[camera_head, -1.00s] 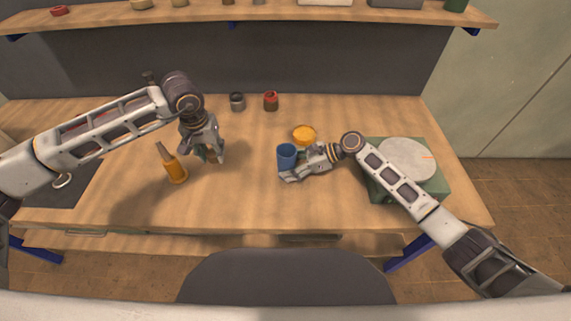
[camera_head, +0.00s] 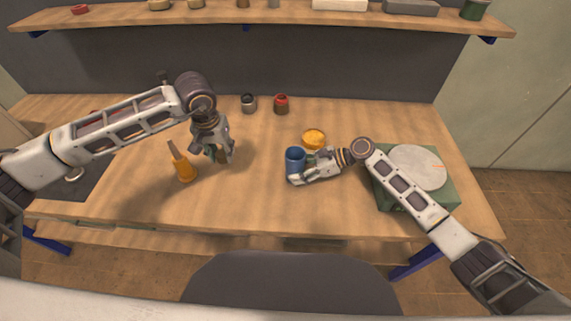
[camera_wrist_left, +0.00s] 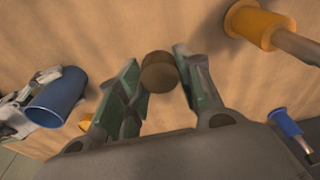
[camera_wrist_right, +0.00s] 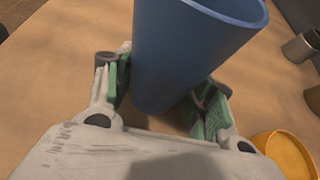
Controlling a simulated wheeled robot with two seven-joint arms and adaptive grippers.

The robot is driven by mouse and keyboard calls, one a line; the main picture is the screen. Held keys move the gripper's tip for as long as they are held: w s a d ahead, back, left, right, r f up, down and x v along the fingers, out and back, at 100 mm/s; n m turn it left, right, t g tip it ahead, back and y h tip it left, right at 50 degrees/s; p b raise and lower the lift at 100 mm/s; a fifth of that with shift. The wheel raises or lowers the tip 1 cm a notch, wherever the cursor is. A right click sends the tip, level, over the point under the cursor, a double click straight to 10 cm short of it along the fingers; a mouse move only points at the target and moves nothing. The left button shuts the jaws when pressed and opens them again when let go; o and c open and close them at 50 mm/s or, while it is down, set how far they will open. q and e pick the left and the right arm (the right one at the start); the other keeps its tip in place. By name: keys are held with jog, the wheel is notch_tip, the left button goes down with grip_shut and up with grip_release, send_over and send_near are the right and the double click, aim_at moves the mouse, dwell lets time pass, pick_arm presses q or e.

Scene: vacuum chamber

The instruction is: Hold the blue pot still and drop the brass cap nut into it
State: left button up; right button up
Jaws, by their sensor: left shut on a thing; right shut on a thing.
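The brass cap nut (camera_wrist_left: 158,72) is a short brown-gold cylinder between the fingertips of my left gripper (camera_wrist_left: 160,80) in the left wrist view. In the head view my left gripper (camera_head: 222,158) points down over the left-middle of the table and hides most of the nut. The blue pot (camera_head: 296,160) stands upright on the table to its right, its open top visible. My right gripper (camera_head: 312,172) is shut around the pot from the right. The right wrist view shows the pot (camera_wrist_right: 185,50) between the fingers of my right gripper (camera_wrist_right: 168,95).
An orange tool with a thin shaft (camera_head: 184,168) stands left of my left gripper. An orange dish (camera_head: 314,138) lies behind the pot. A grey jar (camera_head: 248,103) and a red jar (camera_head: 281,104) stand farther back. A green box (camera_head: 405,195) is at the right.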

pick_arm(q)
jog(key=shift+d, duration=0.15)
jog(key=shift+w+d+r, duration=0.15)
jog(key=shift+w+d, duration=0.1)
jog(key=shift+d, duration=0.2)
jog(key=w+d+r, duration=0.2)
jog(key=d, duration=0.8)
notch_tip(320, 180, up, 3)
send_over(295, 166)
jog(key=w, duration=0.3)
jog(key=shift+r, duration=0.1)
jog(key=shift+f, duration=0.2)
jog(key=shift+f, duration=1.3)
jog(key=shift+f, duration=0.55)
dwell(1.5)
